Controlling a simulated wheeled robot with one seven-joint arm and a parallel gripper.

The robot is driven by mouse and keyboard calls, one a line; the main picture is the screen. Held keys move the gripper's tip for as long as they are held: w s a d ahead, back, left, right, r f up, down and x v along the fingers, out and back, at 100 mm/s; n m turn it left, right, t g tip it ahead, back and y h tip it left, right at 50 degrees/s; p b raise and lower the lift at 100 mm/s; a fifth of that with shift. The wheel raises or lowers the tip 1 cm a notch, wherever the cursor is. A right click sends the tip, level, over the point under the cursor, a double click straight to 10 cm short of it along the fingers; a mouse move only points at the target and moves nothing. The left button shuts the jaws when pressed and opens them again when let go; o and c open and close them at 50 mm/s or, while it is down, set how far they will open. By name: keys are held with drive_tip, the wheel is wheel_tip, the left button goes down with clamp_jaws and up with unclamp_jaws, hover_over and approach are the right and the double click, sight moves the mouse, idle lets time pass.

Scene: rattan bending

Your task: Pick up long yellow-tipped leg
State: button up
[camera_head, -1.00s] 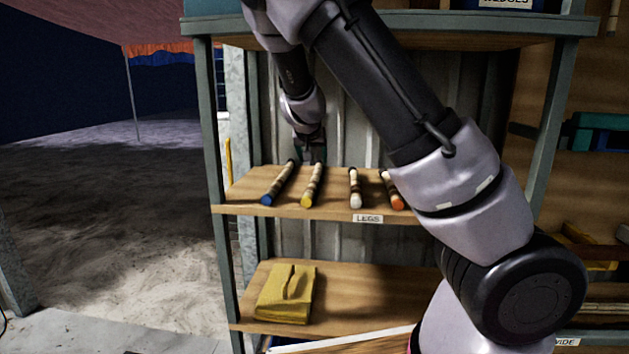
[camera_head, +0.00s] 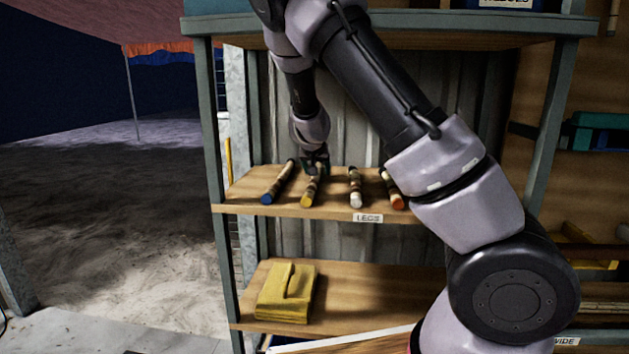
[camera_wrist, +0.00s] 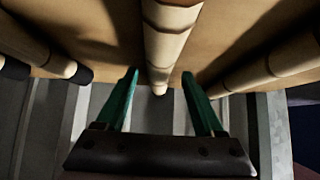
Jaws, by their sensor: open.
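The yellow-tipped leg (camera_head: 308,193) lies on the shelf board labelled LEGS, its yellow end toward the front edge. My gripper (camera_head: 315,164) is over its far end, low above the board, and hides that end. In the wrist view my gripper's green fingers (camera_wrist: 160,76) are open, one on each side of a pale leg with dark bands (camera_wrist: 166,45). Its position matches the yellow-tipped leg, though no yellow shows there. The fingers look apart from it, with a gap on both sides.
A blue-tipped leg (camera_head: 276,185) lies to the left; a white-tipped leg (camera_head: 355,188) and an orange-tipped leg (camera_head: 393,190) lie to the right. The upper shelf (camera_head: 400,25) is overhead. A yellow folded item (camera_head: 285,292) sits on the shelf below.

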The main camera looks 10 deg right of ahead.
clamp_jaws()
drive_tip(key=shift+r, duration=0.15)
